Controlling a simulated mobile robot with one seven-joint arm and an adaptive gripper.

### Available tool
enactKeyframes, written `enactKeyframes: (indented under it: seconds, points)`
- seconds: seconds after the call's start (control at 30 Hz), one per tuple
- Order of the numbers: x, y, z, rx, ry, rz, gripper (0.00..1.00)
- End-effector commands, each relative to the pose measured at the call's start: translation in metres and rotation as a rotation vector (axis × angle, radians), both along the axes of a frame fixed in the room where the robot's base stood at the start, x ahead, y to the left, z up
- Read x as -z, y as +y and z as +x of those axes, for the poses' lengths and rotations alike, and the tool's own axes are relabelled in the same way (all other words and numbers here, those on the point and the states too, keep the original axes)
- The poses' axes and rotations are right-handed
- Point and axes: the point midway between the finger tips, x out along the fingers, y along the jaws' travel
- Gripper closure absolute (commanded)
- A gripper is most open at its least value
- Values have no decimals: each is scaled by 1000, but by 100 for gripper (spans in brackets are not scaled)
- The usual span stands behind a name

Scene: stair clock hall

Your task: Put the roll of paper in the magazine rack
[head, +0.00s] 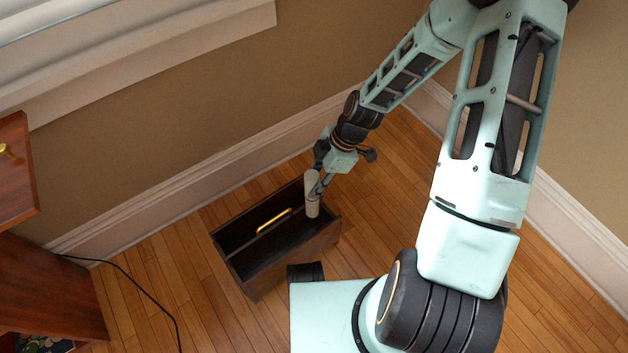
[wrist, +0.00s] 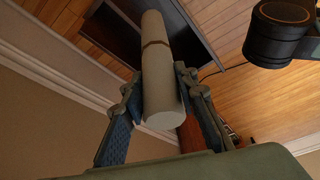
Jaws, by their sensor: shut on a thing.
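The roll of paper (head: 312,194) is a pale cylinder with a thin brown band, which shows in the wrist view (wrist: 158,75). My gripper (head: 317,184) is shut on the roll, with one finger on each side of it in the wrist view (wrist: 162,100). In the head view the roll is roughly upright at the right end of the magazine rack (head: 293,252). The rack is a dark wooden box on the floor with a central divider and a brass-coloured handle. I cannot tell whether the roll's lower end is inside the rack or above it.
A reddish wooden cabinet (head: 50,290) stands at the left, with a drawer front (head: 14,170) above. A black cable (head: 140,285) runs across the wooden floor. The wall and white baseboard (head: 180,212) are close behind the rack. Floor left of the rack is mostly clear.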

Motion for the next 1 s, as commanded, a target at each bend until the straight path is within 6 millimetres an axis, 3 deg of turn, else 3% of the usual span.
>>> enactKeyframes:
  seconds: [1.0]
  points:
    - [85, 0, 0, 0, 0, 0, 100]
